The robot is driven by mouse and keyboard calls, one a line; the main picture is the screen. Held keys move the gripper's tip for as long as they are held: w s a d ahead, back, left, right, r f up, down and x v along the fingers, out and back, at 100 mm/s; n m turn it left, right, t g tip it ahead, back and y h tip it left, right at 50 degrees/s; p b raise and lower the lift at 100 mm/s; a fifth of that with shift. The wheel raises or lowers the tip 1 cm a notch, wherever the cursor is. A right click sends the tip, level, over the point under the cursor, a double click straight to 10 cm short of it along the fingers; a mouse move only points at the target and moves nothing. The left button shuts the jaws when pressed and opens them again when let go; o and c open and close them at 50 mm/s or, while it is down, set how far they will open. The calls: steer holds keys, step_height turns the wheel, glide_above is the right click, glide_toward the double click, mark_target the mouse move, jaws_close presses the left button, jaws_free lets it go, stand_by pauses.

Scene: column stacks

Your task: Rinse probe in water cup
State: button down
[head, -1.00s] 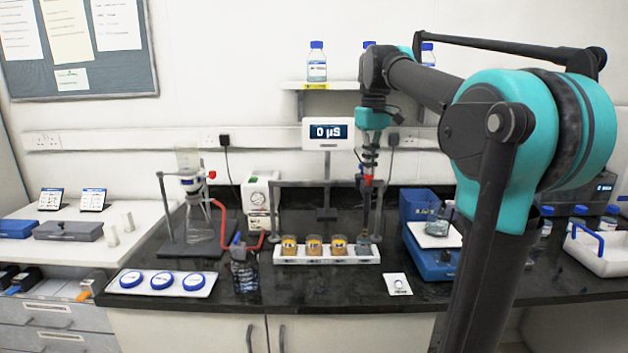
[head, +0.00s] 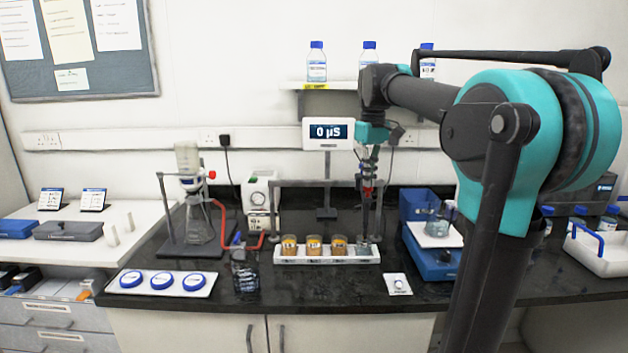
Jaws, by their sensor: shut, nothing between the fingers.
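My gripper (head: 364,232) points straight down above the right end of the white rack (head: 325,259). It is shut, and its dark tips are at or just over the rim of the clear, bluish water cup (head: 363,250). I cannot tell whether the tips are inside the cup. A small red part (head: 367,188) shows on the slim dark assembly under my wrist. I cannot make out the probe apart from the dark gripper fingers. Three cups of orange liquid (head: 313,246) stand in the rack to the left of the water cup.
A meter display (head: 328,132) reads 0 µS behind the rack, with a grey rail frame (head: 300,183) below it. A blue balance (head: 432,258) holding a beaker stands to the right. A dark bottle (head: 244,272) and a tray of blue-lidded dishes (head: 162,282) are to the left.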

steer(key=shift+f, duration=0.25)
steer(key=shift+r, duration=3.55)
steer(key=shift+s, duration=0.15)
